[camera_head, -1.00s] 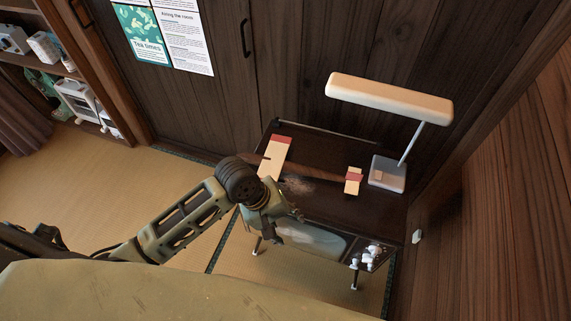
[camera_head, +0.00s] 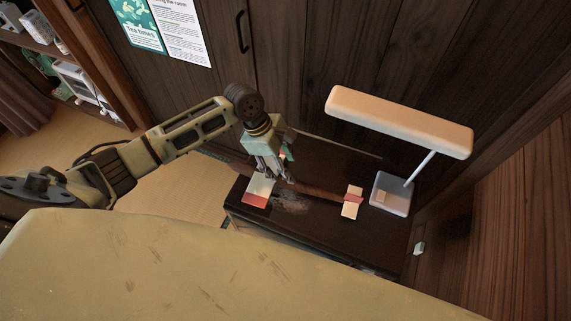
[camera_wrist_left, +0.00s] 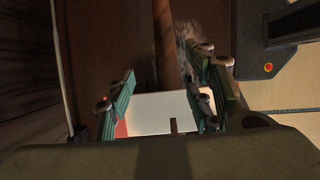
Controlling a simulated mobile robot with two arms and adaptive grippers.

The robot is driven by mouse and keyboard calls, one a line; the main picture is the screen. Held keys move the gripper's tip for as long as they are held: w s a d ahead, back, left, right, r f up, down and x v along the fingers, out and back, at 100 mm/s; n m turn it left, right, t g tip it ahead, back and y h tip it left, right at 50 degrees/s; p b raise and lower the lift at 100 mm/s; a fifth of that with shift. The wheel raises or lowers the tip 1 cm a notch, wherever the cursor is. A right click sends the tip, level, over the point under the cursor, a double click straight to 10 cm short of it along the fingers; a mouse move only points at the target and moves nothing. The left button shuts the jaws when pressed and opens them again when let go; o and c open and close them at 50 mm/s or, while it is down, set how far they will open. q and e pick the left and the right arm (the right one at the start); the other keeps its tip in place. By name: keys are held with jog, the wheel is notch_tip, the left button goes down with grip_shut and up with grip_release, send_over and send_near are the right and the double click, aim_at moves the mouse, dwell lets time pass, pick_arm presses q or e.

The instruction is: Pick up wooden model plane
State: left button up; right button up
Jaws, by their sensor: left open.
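The wooden model plane (camera_head: 260,189) lies on the dark table (camera_head: 300,239). Its pale wing with a red tip is at the left, its brown body runs right, and its pale tail with a red band is near the lamp. My left gripper (camera_head: 270,175) is over the far part of the wing and hides some of it. In the left wrist view, the open fingers (camera_wrist_left: 160,95) stand either side of the pale wing (camera_wrist_left: 160,112), with the brown body (camera_wrist_left: 167,45) beyond. I cannot tell whether they touch it. My right gripper is not in view.
The dark wooden wall (camera_head: 300,60) rises close behind. Bare tabletop lies in front of the plane.

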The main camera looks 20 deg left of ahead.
pick_arm(q)
jog(key=shift+d+f, duration=0.15)
jog(key=shift+f, duration=0.2)
jog(key=f, duration=0.1)
jog(key=d+f, duration=0.1)
jog(key=s+f+p, duration=0.1)
jog(key=shift+s+d+f, duration=0.1)
jog(key=shift+d+f, duration=0.1)
jog(key=shift+d, duration=0.1)
jog(key=shift+x, duration=1.2)
jog(key=shift+f, duration=0.3)
jog(key=shift+c, duration=1.2)
jog(key=c, duration=0.7)
grip_shut()
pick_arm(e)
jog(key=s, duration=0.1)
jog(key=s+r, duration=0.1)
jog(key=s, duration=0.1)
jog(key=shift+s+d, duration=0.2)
